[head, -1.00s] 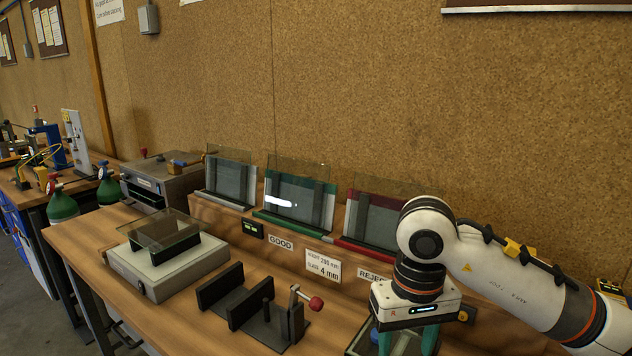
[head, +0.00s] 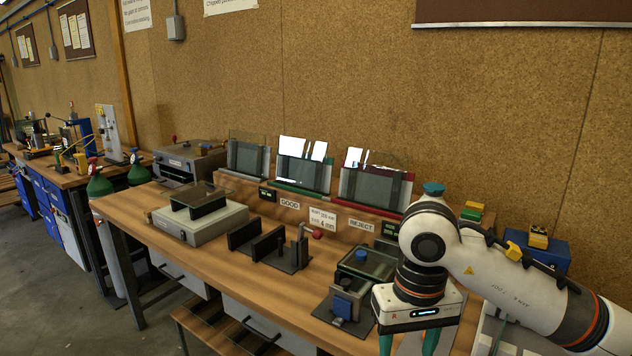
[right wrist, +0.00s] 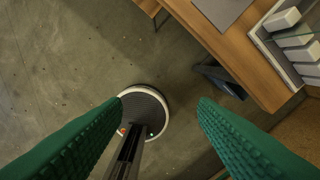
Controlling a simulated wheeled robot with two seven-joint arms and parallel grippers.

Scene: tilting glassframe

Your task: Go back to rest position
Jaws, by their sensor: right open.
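My right gripper (head: 409,343) hangs pointing down at the lower right of the head view, in front of the bench's right end. In the right wrist view its two green fingers (right wrist: 160,110) are wide apart with nothing between them. Below them are bare floor and my own round base. The wooden workbench (head: 140,210) runs across the head view. My left gripper does not show in either view.
On the bench stand a grey box with a glass plate (head: 200,222), a black slotted fixture (head: 268,247) with a red knob, and a dark device (head: 345,300) near my right arm. GOOD (head: 303,174) and REJECT (head: 375,187) racks hold glass panes. Floor (head: 60,290) is open at left.

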